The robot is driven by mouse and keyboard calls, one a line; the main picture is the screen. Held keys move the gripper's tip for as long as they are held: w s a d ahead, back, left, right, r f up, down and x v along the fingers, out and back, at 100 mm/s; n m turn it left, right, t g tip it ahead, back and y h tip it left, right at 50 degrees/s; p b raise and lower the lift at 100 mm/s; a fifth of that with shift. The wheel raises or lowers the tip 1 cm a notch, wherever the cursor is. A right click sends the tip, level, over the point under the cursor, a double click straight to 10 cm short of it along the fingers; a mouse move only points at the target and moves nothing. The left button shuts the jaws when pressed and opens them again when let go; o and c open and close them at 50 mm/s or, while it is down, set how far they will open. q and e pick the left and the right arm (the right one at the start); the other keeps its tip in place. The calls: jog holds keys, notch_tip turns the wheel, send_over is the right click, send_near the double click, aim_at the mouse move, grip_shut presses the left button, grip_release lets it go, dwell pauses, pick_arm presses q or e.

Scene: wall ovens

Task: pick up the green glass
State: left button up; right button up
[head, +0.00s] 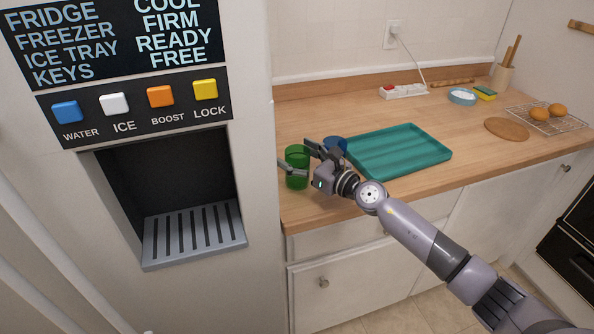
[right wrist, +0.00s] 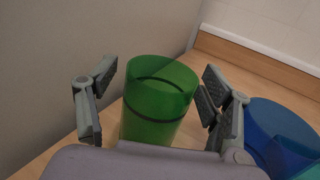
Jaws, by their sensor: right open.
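The green glass (head: 296,166) stands upright on the wooden counter (head: 300,112), near its left end beside the fridge. In the right wrist view the green glass (right wrist: 158,98) is between the spread fingers of my right gripper (right wrist: 152,105). The right gripper (head: 299,161) is open, with one finger on each side of the glass and gaps visible between the fingers and the glass. The lower part of the glass is partly hidden by the gripper. My left gripper is not in view.
A blue glass (head: 335,144) stands just right of the green one, close to the right finger. A teal tray (head: 440,157) lies to the right. The fridge panel (head: 258,150) rises close on the left. The counter behind the glasses is clear.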

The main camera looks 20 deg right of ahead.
jog(key=shift+r, duration=0.1)
grip_shut()
dwell(1.0)
